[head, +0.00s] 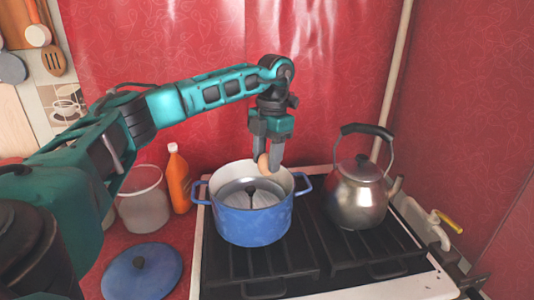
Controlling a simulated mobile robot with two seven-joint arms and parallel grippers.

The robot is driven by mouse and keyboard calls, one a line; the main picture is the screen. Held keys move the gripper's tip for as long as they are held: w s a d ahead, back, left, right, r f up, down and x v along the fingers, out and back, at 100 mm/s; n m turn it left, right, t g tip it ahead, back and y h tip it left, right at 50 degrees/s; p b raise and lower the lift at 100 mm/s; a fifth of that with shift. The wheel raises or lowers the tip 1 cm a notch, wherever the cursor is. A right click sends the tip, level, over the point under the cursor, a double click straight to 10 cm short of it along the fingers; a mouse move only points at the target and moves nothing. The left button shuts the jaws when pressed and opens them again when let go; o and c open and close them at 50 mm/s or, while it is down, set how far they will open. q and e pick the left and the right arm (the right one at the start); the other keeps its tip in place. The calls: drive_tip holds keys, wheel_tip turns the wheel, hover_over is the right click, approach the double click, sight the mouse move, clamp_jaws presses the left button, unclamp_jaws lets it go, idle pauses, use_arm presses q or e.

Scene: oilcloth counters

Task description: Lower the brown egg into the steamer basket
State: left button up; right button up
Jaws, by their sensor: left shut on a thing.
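The brown egg (263,164) is held between the fingers of my left gripper (265,160), which points down. The egg is over the back right part of the blue pot (252,222), close to the level of its rim. The grey metal steamer basket (236,190) sits inside the pot, with a dark post at its middle. The egg and the fingertips appear above the basket; I cannot tell how large the gap is. My right gripper is not in view.
A metal kettle (358,195) stands on the stove (330,262) right of the pot. An orange bottle (178,180) and a whitish bucket (144,204) stand at the left. A blue lid (142,272) lies on the red counter at the front left.

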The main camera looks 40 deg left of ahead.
sight(267, 174)
use_arm(q)
drive_tip(key=shift+f+b, duration=0.8)
drive_tip(key=shift+f, duration=1.55)
drive_tip(key=shift+f+b, duration=1.2)
drive_tip(key=shift+f, duration=1.35)
drive_tip(key=o, duration=0.8)
drive_tip(key=shift+c, duration=0.2)
drive_tip(key=r, duration=0.4)
drive_tip(key=w+r, duration=0.1)
drive_tip(key=r, duration=0.3)
drive_tip(key=r+p, duration=0.1)
drive_tip(key=r, duration=0.4)
drive_tip(key=shift+w+d, duration=0.1)
drive_tip(key=shift+w, duration=0.2)
drive_tip(key=shift+f, duration=0.1)
